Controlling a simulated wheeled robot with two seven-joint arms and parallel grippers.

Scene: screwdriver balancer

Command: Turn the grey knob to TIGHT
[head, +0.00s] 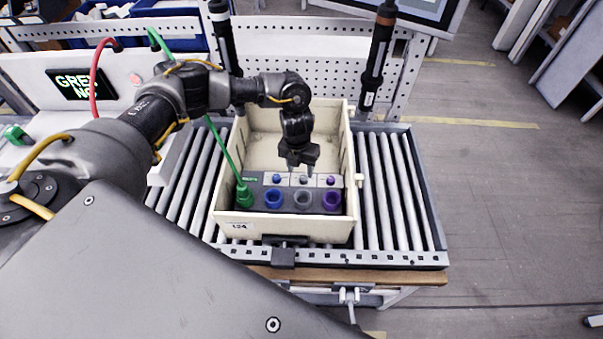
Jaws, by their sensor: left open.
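A dark panel with a row of coloured sockets lies in the front of a cream bin (228,217). The small grey knob (303,181) sits on the panel's back strip, between a small blue knob (277,178) and a small purple knob (331,180). A grey ring socket (303,199) is in front of it. My left gripper (302,170) is open and points down just above or behind the grey knob; I cannot tell whether it touches. The knob's markings are too small to read. My right gripper is not in view.
A green plug (244,195) with a green cable fills the left socket. Blue (273,198) and purple (332,200) sockets look empty. Bin walls surround the panel. The bin stands on a roller conveyor (396,190). Dark upright tools (377,55) hang behind. A lettered display (80,84) is at left.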

